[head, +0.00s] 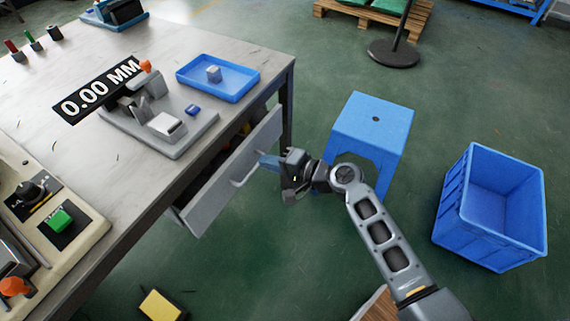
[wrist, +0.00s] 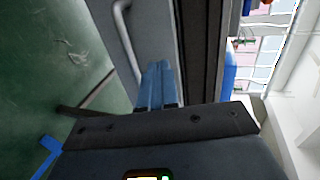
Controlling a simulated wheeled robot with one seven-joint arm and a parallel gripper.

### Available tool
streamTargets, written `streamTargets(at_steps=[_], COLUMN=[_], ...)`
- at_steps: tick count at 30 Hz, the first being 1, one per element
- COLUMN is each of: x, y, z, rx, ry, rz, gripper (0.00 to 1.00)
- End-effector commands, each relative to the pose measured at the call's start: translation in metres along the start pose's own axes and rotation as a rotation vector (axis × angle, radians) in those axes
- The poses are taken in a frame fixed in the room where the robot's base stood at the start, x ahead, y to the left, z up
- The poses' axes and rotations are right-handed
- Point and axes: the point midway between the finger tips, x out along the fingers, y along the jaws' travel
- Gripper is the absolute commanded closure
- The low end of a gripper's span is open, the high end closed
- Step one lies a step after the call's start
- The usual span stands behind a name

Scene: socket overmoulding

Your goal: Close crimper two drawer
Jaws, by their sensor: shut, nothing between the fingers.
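The grey drawer (head: 215,190) under the workbench is pulled out, with its front panel standing away from the bench edge. Its bar handle (head: 246,172) is on the outer face. My gripper (head: 268,162) is at the drawer front, close to the upper right end of the handle. In the wrist view the blue fingertips (wrist: 157,82) are together and empty, against or just in front of the drawer face (wrist: 155,30). The handle (wrist: 124,35) passes to their left, not between them. I cannot tell whether the fingertips touch the panel.
The workbench (head: 190,50) carries a grey crimping device (head: 160,125), a blue tray (head: 218,78) and a control box (head: 45,215). A blue stool (head: 375,120) stands behind my gripper, and a blue crate (head: 490,205) stands at the right. Open green floor lies between.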

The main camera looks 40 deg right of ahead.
Motion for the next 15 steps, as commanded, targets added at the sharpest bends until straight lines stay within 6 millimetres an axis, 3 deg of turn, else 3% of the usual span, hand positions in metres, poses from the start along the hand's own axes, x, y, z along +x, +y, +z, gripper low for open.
streamTargets(at_steps=[6, 15], x=[0.034, 0.05], y=[-0.009, -0.012], z=[0.0, 0.0], rx=[-0.001, -0.001], ry=[0.0, 0.0], rz=[-0.001, 0.0], gripper=[1.0, 1.0])
